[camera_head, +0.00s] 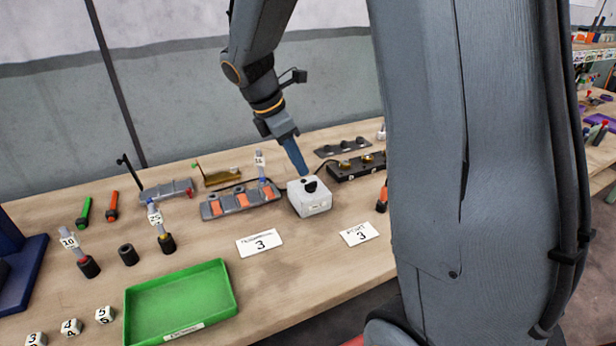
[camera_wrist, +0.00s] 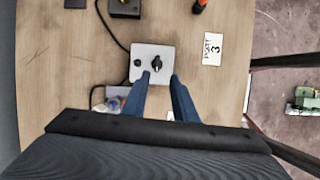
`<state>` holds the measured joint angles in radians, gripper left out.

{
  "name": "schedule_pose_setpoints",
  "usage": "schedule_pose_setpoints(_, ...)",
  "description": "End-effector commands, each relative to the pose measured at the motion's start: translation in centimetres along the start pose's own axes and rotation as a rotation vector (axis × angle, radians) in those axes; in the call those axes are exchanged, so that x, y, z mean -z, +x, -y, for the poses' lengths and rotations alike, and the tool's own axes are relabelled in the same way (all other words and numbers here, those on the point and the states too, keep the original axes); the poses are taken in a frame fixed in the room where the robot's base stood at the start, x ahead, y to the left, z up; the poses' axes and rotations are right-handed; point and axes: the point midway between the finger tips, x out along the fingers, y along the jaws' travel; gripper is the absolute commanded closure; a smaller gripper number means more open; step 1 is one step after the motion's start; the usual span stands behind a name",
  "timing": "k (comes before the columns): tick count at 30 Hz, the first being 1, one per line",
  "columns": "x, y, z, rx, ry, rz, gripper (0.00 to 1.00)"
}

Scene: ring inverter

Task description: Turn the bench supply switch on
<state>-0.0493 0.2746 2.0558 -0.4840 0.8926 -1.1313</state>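The bench supply appears to be the small white box (camera_head: 312,203) with a black knob (camera_head: 310,184) on top, standing on the wooden bench. In the wrist view the box (camera_wrist: 143,52) shows its black knob (camera_wrist: 156,64) and a smaller dark dot to the left of it. A black cable runs from the box. My gripper (camera_head: 303,174) points down just above the box in the head view. In the wrist view my gripper (camera_wrist: 160,77) has its two blue fingers apart, with the knob just beyond the gap between their tips.
A grey holder with orange parts (camera_head: 238,202) stands close left of the box, and a black block with brass tops (camera_head: 357,166) close right behind. Two white cards (camera_head: 259,243) lie in front. A green tray (camera_head: 180,295) is at the front left.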

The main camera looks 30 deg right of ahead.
Motion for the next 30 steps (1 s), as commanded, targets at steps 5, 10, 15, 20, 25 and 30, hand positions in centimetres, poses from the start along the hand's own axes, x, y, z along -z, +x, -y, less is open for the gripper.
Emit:
schedule_pose_setpoints(5, -0.5, 0.6, -0.7, 0.001, -0.068, 0.024, 0.74)
schedule_pose_setpoints(10, -0.6, 3.1, -0.7, 0.003, -0.067, 0.023, 0.74)
schedule_pose_setpoints(15, -0.6, 5.6, -0.7, 0.002, -0.066, 0.022, 0.74)
schedule_pose_setpoints(20, -0.7, 7.1, -0.7, 0.000, -0.065, 0.022, 0.74)
schedule_pose_setpoints(25, -0.6, 7.5, -0.7, -0.001, -0.064, 0.021, 0.74)
schedule_pose_setpoints(30, -0.6, 7.5, -0.7, -0.001, -0.064, 0.021, 0.74)
